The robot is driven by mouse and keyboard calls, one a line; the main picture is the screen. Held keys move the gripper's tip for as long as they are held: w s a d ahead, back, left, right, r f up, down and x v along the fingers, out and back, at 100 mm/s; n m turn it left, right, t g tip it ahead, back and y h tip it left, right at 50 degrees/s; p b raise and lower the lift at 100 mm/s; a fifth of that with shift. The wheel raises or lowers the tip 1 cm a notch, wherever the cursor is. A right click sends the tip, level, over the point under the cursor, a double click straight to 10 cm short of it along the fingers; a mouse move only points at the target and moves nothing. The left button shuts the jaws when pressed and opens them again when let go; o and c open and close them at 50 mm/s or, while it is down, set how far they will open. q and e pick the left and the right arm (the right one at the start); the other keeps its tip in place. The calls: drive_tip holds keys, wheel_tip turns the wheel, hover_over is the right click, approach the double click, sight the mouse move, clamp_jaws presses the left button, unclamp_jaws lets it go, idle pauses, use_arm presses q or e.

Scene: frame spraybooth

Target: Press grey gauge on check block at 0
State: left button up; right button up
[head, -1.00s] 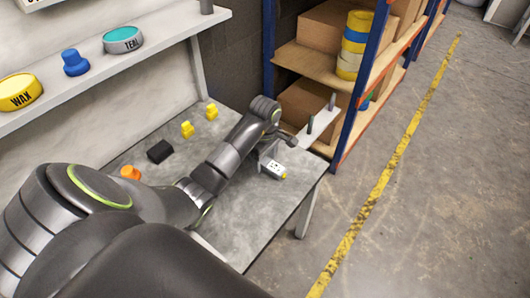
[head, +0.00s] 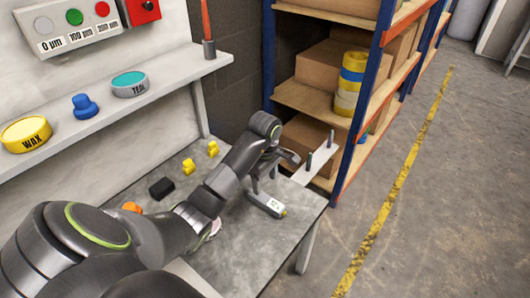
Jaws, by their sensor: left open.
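The grey gauge (head: 266,204) lies on the table near its right corner, with a small display on top and a yellowish tip at its right end. My left gripper (head: 264,180) is open just above and behind it. Its fingers point down, and I cannot tell whether they touch the gauge. The check block (head: 75,26) is a pale panel on the wall at the upper left, with grey, green and red discs. The label under the grey disc (head: 43,25) reads 0 µm. My right gripper is out of view.
The table (head: 250,240) carries two yellow pieces (head: 188,166), a black block (head: 161,188) and an orange piece (head: 132,207). The wall shelf (head: 170,88) holds WAX and TEAL tins and a blue knob. A white two-peg plate (head: 318,165) and a rack (head: 362,100) stand to the right.

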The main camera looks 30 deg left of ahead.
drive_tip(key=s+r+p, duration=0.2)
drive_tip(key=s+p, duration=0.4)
drive_tip(key=p, duration=0.3)
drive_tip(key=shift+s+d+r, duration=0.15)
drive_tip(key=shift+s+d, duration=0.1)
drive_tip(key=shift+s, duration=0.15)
